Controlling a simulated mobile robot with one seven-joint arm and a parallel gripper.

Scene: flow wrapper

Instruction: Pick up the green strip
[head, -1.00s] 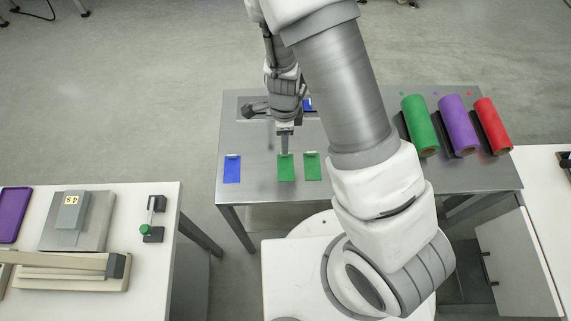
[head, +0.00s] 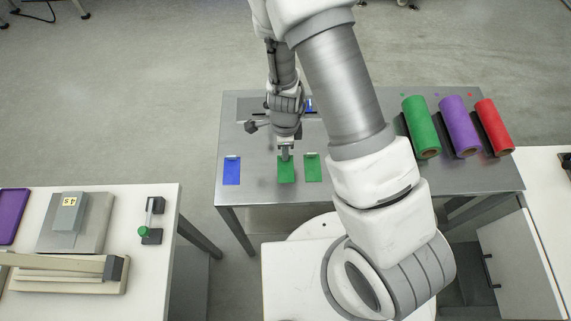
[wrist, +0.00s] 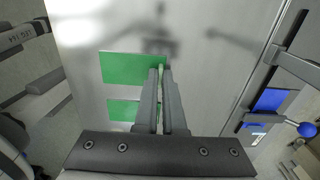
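The green strip (head: 287,174) lies flat on the metal table, the middle one of three strips in its row. My gripper (head: 285,155) points down at the far end of this strip and covers part of it. In the wrist view the strip (wrist: 130,67) reaches left from my fingertips (wrist: 160,69). The fingers are close together, with a narrow gap between them in which green shows. The gripper looks slightly open. Whether the fingertips touch the strip is not clear. A second green strip (head: 312,168) lies just to the right, apart from it.
A blue strip (head: 232,171) lies to the left. Another blue piece (wrist: 271,99) lies by a metal bar fixture at the table's far side. Bare metal surrounds the strips.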

